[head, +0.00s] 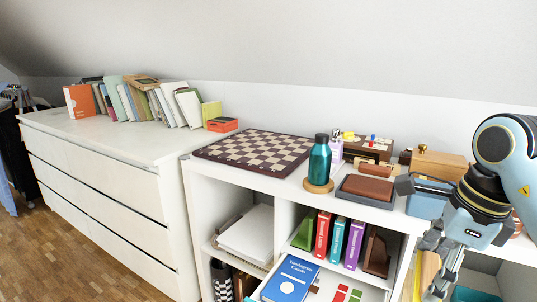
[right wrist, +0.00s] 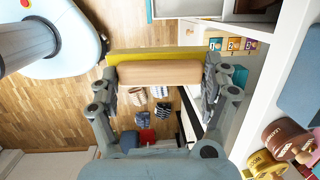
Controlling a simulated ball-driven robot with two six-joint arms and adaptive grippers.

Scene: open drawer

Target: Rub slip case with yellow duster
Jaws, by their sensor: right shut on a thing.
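My right gripper (head: 437,272) hangs in front of the cabinet at the lower right of the head view. It is shut on the yellow duster (head: 427,272), partly hidden by the fingers. In the right wrist view the fingers (right wrist: 161,76) clasp both ends of its tan block (right wrist: 158,73), with a yellow layer (right wrist: 180,52) along one long side. A brown, case-like object (head: 376,252) stands right of the upright books in the shelf; I cannot tell surely that it is the slip case. The gripper is apart from it, to its right. My left gripper is not in view.
An open drawer (head: 256,295) with a blue book (head: 289,281) juts out below the shelf. A chessboard (head: 255,151), a teal bottle (head: 319,160) and a grey tray (head: 344,193) crowd the cabinet top. The wooden floor (right wrist: 60,110) lies below the gripper.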

